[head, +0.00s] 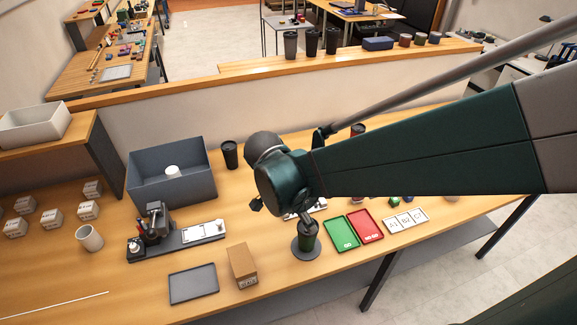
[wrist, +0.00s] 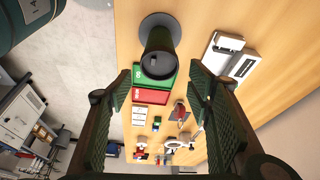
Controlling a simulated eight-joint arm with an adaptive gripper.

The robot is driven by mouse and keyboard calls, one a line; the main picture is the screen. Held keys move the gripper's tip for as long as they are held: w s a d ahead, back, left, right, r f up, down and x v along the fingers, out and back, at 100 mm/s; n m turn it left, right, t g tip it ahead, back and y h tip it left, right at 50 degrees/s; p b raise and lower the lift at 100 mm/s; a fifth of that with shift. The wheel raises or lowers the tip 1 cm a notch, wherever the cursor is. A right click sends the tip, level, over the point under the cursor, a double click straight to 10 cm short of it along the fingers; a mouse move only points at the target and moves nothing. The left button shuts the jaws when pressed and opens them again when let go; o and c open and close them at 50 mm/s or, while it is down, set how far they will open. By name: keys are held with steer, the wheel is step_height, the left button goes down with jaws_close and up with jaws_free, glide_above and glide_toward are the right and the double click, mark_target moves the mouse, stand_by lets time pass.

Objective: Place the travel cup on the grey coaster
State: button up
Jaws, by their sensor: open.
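The travel cup (head: 308,238), dark green with a black lid, stands upright on the round grey coaster (head: 296,253) near the table's front edge. In the wrist view the cup (wrist: 158,62) shows its dark lid towards the camera, with the coaster (wrist: 150,19) around its base. My gripper (wrist: 161,88) is open, its two green fingers apart, with nothing between the tips; the cup lies beyond them. In the head view my gripper (head: 280,210) is just above and left of the cup, partly hidden by my wrist.
Right of the coaster lie a green tray (head: 341,236) and a red tray (head: 366,226). A cardboard box (head: 242,265) and dark tray (head: 193,284) are to the left. A black tumbler (head: 229,155) stands behind, beside a grey bin (head: 150,190).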

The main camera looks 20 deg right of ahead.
steer(key=s+r+n+t+y, duration=0.4)
steer(key=r+n, duration=0.8)
steer(key=n, duration=0.4)
steer(key=s+t, duration=0.1)
steer(key=t, duration=0.1)
steer(key=shift+a+r+t, duration=0.15)
steer(key=shift+r+t, duration=0.15)
steer(key=shift+r, duration=0.1)
